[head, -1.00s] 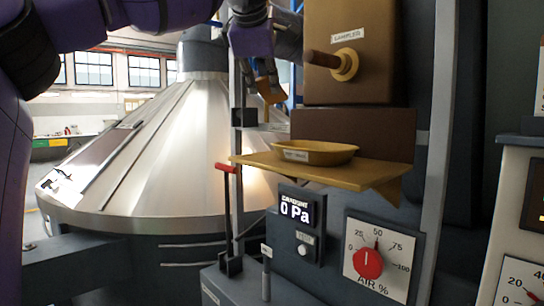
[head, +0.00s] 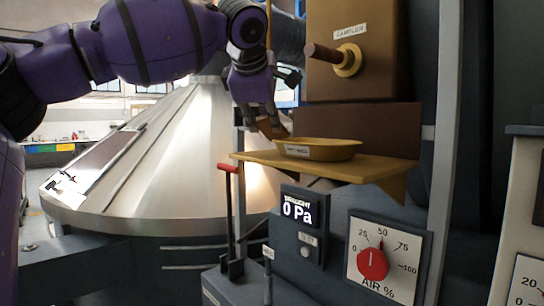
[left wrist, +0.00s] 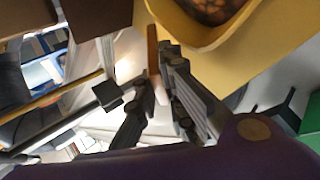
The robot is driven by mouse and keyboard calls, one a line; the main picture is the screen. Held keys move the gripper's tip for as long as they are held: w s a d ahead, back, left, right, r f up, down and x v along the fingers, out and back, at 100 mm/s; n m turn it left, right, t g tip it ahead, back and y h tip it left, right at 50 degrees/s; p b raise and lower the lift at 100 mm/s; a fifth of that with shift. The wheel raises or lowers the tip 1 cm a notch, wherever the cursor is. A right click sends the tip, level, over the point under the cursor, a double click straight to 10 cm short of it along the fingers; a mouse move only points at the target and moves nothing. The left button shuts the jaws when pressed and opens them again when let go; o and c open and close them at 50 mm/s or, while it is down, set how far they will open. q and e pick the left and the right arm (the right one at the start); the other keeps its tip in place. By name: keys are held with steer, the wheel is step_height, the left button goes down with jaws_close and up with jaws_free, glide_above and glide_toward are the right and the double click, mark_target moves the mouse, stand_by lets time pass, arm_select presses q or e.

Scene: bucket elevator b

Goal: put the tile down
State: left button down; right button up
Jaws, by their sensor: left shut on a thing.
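The tile (head: 273,128) is a small orange-brown piece held in my left gripper (head: 264,112). In the left wrist view the tile (left wrist: 153,52) shows edge-on as a thin strip between the fingertips. It is just left of the yellow tray (head: 318,149) on the yellow shelf (head: 375,170), near the shelf's left end. I cannot tell whether the tile touches the shelf or the tray. My right gripper is not in view.
A brown sampler box (head: 350,50) with a handle is above the shelf. A red-topped lever (head: 228,168), a draught display (head: 298,210) and an air dial (head: 374,263) are below. A large metal cone (head: 165,160) stands behind. Bare shelf shows right of the tray.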

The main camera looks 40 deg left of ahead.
arm_select(q)
steer(key=c, duration=2)
jaws_free()
steer(key=shift+s+d+r, duration=0.15)
steer(key=shift+s+r, duration=0.1)
steer(key=shift+r, duration=0.1)
steer(key=p+v, duration=0.2)
steer(key=v, duration=0.5)
steer(key=shift+p, duration=0.35)
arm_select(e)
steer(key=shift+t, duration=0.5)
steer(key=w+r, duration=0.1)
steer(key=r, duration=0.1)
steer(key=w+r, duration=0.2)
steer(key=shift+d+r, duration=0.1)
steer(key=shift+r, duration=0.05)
arm_select(q)
steer(key=shift+d, duration=0.1)
